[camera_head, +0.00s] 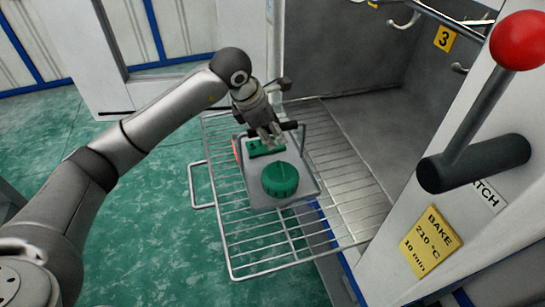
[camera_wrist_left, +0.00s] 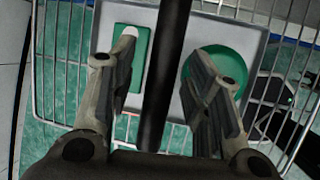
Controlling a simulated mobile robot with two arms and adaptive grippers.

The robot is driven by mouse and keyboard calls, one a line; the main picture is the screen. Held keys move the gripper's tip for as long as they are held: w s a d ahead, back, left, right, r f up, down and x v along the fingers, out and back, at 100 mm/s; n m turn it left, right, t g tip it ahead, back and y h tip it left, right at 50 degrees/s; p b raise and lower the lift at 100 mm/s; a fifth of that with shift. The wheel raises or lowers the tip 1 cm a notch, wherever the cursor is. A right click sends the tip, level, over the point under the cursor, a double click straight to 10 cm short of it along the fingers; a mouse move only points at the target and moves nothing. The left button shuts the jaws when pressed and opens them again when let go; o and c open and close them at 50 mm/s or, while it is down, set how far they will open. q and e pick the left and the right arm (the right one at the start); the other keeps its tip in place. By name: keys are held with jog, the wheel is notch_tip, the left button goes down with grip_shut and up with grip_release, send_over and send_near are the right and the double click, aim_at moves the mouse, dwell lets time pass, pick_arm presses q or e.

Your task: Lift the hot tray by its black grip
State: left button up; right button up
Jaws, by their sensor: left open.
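The grey tray (camera_head: 255,188) rests on a pulled-out wire rack. It carries a round green knobbed part (camera_head: 281,179) and a green block (camera_head: 264,148). The tray's black grip (camera_head: 290,126) is a bar raised above the tray's far side. My left gripper (camera_head: 268,132) is over the grip and hides part of it. In the left wrist view, its open fingers (camera_wrist_left: 168,72) stand on either side of the black grip (camera_wrist_left: 165,65), with gaps on both sides. The grey tray (camera_wrist_left: 165,95) lies beyond them. My right gripper is out of view.
The wire rack (camera_head: 256,243) sticks out of the open grey chamber (camera_head: 365,60). At the right, a lever with a red ball (camera_head: 519,40) stands on the white housing beside a yellow bake label (camera_head: 430,242). Open green floor (camera_head: 140,220) lies left of the rack.

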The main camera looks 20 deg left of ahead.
pick_arm(q)
jog(key=shift+f, duration=0.2)
dwell(0.5)
grip_shut()
jog(key=shift+r, duration=0.15)
dwell(0.3)
